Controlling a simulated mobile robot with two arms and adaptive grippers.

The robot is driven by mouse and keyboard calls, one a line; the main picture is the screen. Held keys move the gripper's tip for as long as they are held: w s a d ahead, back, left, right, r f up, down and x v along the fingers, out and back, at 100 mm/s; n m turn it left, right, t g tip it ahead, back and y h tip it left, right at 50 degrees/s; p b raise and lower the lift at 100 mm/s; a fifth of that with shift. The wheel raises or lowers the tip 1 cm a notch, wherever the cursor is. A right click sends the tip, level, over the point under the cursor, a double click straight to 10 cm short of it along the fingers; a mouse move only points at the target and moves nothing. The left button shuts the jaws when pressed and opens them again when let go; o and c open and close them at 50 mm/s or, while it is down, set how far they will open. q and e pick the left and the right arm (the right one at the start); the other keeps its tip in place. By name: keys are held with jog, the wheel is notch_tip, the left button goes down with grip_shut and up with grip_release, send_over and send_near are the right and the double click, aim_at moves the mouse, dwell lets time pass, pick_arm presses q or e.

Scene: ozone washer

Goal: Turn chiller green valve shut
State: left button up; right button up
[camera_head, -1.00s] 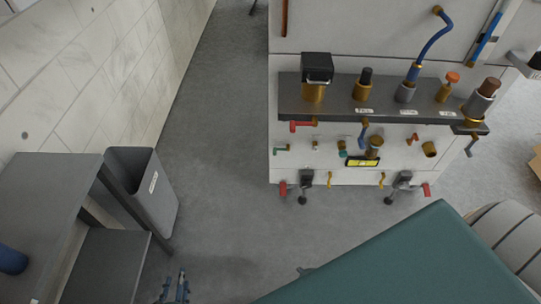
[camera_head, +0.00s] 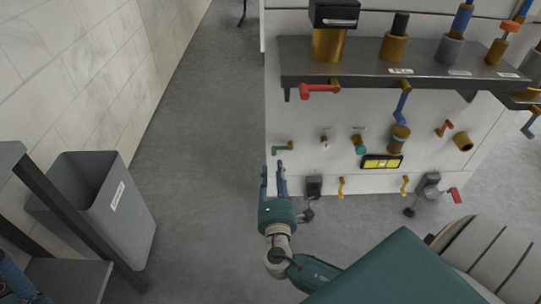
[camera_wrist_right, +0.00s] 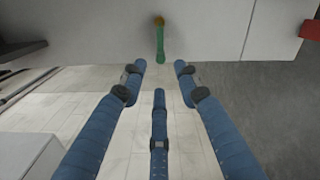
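The green valve handle (camera_head: 283,147) is low on the left of the white machine front. In the right wrist view the green handle (camera_wrist_right: 160,45) hangs down from a brass fitting, beyond and between the fingertips. My right gripper (camera_head: 273,170) is open just below and left of the handle in the head view. Its blue fingers are apart with nothing between them, and I see no contact with the handle. A blue and teal part at the lower left corner (camera_head: 14,278) appears to belong to my left arm; its finger state is unclear.
A red handle (camera_head: 318,90) sits above the green one under a dark shelf (camera_head: 370,68). A second teal-green fitting (camera_head: 360,143) is to the right. A black caster (camera_head: 314,186) is near my right gripper. A grey bin (camera_head: 120,220) stands left; the floor between is clear.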

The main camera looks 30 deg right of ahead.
aim_at(274, 155)
jog(key=b+x, duration=0.2)
jog(key=x, duration=0.8)
jog(key=shift+d, duration=0.1)
jog(key=shift+s, duration=0.1)
grip_shut()
